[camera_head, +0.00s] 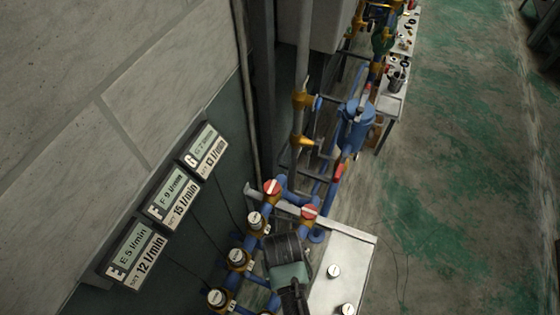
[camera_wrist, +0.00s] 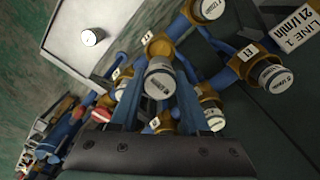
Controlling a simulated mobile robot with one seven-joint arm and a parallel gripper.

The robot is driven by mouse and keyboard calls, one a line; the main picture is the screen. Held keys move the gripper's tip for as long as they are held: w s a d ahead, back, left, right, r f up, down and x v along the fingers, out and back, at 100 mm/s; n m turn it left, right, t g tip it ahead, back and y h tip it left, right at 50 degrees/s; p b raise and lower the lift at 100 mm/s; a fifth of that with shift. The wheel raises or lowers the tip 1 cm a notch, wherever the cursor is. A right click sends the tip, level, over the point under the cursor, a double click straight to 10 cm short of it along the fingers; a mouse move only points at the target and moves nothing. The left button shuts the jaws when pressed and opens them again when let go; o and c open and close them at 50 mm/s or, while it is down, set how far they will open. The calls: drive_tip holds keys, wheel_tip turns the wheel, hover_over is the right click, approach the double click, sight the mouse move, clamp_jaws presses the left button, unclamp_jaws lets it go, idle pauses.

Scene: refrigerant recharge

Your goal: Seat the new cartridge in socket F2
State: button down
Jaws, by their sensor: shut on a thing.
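My gripper (camera_wrist: 158,92) shows in the wrist view with two blue fingers, shut on a pale cylindrical cartridge (camera_wrist: 161,80) with printed bands. Other orange sockets with white-capped cartridges (camera_wrist: 272,77) stand on blue pipes.
White-capped cartridges (camera_head: 334,271) stand on the white table (camera_head: 358,246). Red caps (camera_head: 310,212) top two nearby sockets. Flow signs E, F (camera_head: 172,197) and G hang on the left wall. Pipes and a blue tank (camera_head: 355,127) stand behind. The green floor at right is open.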

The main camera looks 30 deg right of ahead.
drive_tip(key=shift+w+f+b, duration=0.1)
drive_tip(key=shift+f+b, duration=2.55)
drive_tip(key=shift+f, duration=0.45)
drive_tip(key=shift+r, duration=0.2)
drive_tip(key=shift+f, duration=0.1)
drive_tip(key=shift+f+p, duration=0.15)
drive_tip(key=shift+p, duration=0.25)
drive_tip(key=shift+f, duration=0.4)
drive_tip(key=shift+f+b, duration=0.35)
drive_tip(key=shift+b, duration=0.1)
drive_tip(key=shift+f, duration=0.15)
